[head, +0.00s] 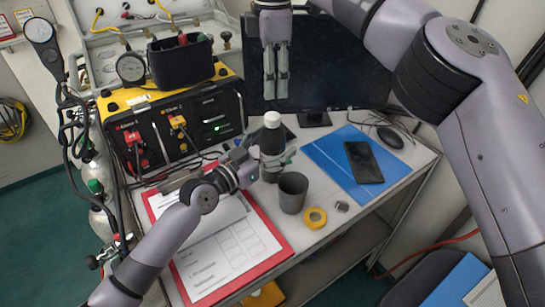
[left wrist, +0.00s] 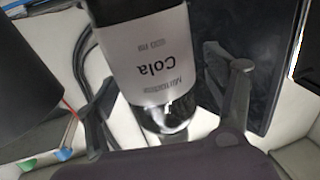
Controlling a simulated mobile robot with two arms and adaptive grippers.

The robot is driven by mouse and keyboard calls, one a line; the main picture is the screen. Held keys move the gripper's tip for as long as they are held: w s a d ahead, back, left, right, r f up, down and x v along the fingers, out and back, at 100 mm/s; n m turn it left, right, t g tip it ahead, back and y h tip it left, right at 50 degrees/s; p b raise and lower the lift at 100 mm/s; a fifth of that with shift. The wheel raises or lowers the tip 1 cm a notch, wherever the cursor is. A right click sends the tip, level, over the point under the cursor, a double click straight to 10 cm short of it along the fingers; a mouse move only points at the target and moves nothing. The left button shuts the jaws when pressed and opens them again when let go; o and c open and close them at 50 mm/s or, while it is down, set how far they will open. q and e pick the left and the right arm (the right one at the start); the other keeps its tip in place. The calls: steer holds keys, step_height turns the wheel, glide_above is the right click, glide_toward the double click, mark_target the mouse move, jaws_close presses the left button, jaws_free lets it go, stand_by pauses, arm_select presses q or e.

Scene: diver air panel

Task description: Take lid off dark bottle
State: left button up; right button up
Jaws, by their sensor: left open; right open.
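The dark bottle (head: 271,168) stands upright on the white table with its white lid (head: 272,119) on. In the left wrist view gaps show between the fingers and the bottle. My right gripper (head: 276,80) is open and empty, pointing down above the lid, clear of it.
A grey cup (head: 292,193) stands just in front of the bottle, with yellow tape (head: 315,217) beside it. A red clipboard (head: 262,232) lies under my left arm. A blue folder (head: 333,157) with a black phone (head: 363,162) lies right. The monitor (head: 335,75) and air panel (head: 172,125) stand behind.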

mark_target(272, 116)
arm_select(q)
steer(key=shift+w+d, duration=0.1)
steer(key=shift+d, duration=0.05)
jaws_close()
arm_select(e)
steer(key=m, duration=0.4)
steer(key=shift+f, duration=0.3)
step_height(272, 116, down, 7)
steer(key=shift+f, duration=0.2)
stand_by(1.0)
steer(key=shift+c, duration=0.2)
jaws_close()
